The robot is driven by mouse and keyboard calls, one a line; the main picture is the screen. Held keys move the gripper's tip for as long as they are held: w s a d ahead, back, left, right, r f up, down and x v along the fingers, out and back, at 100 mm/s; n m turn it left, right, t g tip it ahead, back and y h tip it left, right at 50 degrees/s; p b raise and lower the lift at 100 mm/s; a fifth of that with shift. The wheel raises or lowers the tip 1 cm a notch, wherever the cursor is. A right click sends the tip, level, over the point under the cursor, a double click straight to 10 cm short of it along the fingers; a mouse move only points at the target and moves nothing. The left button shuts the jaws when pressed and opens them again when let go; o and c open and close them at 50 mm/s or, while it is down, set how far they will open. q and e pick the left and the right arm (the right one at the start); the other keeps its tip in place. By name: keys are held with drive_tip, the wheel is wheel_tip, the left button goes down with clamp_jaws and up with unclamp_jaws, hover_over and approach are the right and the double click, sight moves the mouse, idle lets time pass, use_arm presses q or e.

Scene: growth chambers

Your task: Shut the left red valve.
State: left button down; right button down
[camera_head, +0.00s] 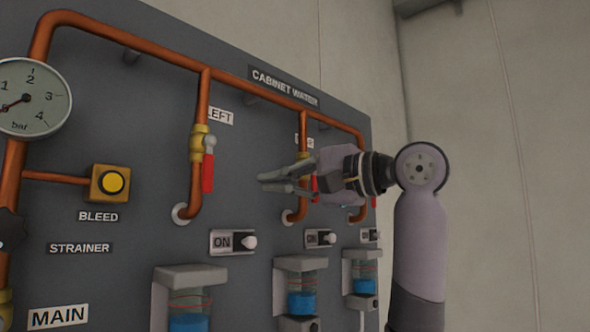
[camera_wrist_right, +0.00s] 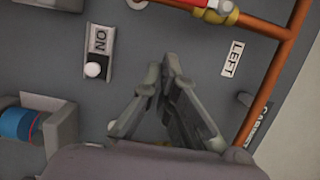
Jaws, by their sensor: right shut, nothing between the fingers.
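The left valve has a brass body (camera_head: 198,148) on a copper pipe beside the LEFT label. Its red lever (camera_head: 208,173) hangs straight down, in line with the pipe. In the right wrist view the brass body (camera_wrist_right: 222,12) and part of the red lever (camera_wrist_right: 188,3) show at the top edge, cut off by the frame. My right gripper (camera_head: 262,182) is shut and empty, in front of the panel to the right of the left lever and apart from it. Its fingers (camera_wrist_right: 160,70) also show in the wrist view. My left gripper is not in view.
A middle valve's red lever (camera_head: 315,184) is partly hidden behind my right gripper. Below are ON switches (camera_head: 233,241) and cups with blue liquid (camera_head: 188,322). A gauge (camera_head: 32,97) and yellow BLEED button (camera_head: 112,183) are at left. Pipes stand out from the panel.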

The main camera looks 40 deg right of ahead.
sight(209, 163)
drive_tip(key=w+a+p, duration=0.2)
drive_tip(key=w+a, duration=0.1)
drive_tip(key=a, duration=0.2)
drive_tip(key=shift+w+a+p, duration=0.15)
drive_tip(key=shift+a+p, duration=0.15)
drive_tip(key=shift+p, duration=0.05)
drive_tip(key=shift+w, duration=0.1)
